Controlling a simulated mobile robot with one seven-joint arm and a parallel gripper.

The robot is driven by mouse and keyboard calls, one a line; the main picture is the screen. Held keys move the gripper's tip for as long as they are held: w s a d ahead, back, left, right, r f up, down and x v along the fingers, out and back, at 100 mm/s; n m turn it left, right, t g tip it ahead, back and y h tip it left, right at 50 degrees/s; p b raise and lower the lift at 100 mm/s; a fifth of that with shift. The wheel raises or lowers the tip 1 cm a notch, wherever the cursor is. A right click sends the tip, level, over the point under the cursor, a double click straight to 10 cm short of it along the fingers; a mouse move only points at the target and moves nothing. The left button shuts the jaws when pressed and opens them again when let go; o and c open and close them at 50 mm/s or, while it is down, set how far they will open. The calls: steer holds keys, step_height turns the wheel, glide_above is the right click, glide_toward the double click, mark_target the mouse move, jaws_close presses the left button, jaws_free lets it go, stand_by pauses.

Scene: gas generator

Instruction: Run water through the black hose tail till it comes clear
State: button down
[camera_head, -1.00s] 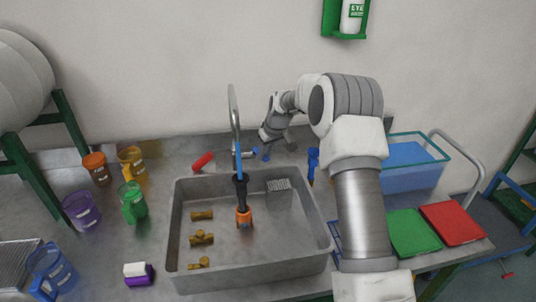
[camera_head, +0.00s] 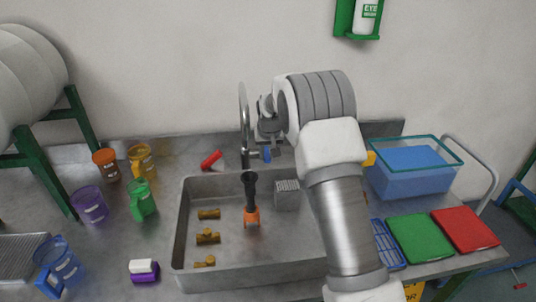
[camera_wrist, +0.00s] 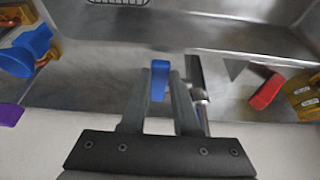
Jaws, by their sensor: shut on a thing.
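The black hose tail (camera_head: 250,187) stands upright in the sink, its orange lower end (camera_head: 252,216) near the sink floor. The curved metal tap (camera_head: 244,112) rises behind it, with its spout above the hose's top. No stream shows between spout and hose. My gripper (camera_wrist: 159,78) is shut on a blue tap lever (camera_wrist: 159,88) in the wrist view. In the head view the blue lever (camera_head: 267,154) shows at the foot of the tap, below my wrist. The fingertips are mostly hidden there by my arm. The hose is not seen in the wrist view.
The grey sink (camera_head: 181,240) holds several brass fittings (camera_head: 208,237) and a grey grated block (camera_head: 287,194). A red-handled part (camera_head: 212,160) lies behind it. Several coloured jugs (camera_head: 142,200) stand left; a clear blue tub (camera_head: 415,172), green tray (camera_head: 420,237) and red tray (camera_head: 465,229) are right.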

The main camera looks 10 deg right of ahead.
steer(key=c, duration=0.6)
jaws_free()
steer(key=shift+c, duration=0.2)
steer(key=v, duration=1.7)
steer(key=shift+r, duration=0.2)
steer(key=shift+s, duration=0.15)
